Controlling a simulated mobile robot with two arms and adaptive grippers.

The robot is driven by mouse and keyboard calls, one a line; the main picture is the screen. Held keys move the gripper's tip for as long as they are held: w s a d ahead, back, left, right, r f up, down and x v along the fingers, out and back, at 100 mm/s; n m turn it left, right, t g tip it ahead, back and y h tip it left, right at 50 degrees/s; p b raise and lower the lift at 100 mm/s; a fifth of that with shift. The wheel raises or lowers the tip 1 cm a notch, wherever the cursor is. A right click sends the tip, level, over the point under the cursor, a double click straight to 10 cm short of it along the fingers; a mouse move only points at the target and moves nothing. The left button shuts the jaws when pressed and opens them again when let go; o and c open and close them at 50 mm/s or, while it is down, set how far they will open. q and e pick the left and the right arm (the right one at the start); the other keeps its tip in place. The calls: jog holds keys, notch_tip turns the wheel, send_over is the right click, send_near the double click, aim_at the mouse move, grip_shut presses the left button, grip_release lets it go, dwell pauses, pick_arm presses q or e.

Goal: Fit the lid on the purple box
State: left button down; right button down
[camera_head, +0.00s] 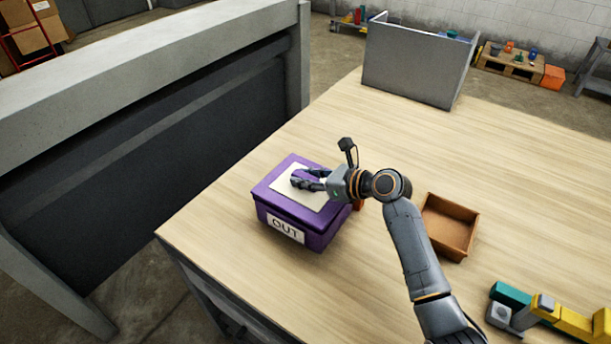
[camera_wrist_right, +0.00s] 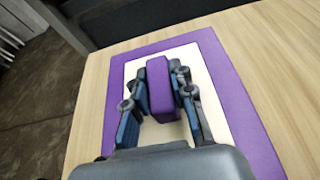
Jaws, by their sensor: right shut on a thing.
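The purple box (camera_head: 312,240) stands on the light wooden table with a white "OUT" label on its front. Its purple lid (camera_head: 271,188), with a pale panel on top, lies over the box top and looks level with it; whether it is fully seated I cannot tell. My right gripper (camera_head: 300,178) is over the lid. In the right wrist view, my right gripper (camera_wrist_right: 164,92) is shut on the lid's purple block handle (camera_wrist_right: 159,76), and the lid's purple border (camera_wrist_right: 232,88) surrounds the pale panel. My left gripper is not in view.
An open brown tray (camera_head: 462,207) is right of my right arm. Yellow, green and grey parts (camera_head: 560,317) lie at the lower right. A grey upright panel (camera_head: 412,62) stands at the table's back. The table's left edge is close to the box; the middle-back surface is clear.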

jog(key=shift+f, duration=0.35)
jog(key=c, duration=1.1)
grip_release()
jog(key=shift+r, duration=0.1)
jog(key=shift+r, duration=0.35)
jog(key=v, duration=1.2)
jog(key=shift+r, duration=0.1)
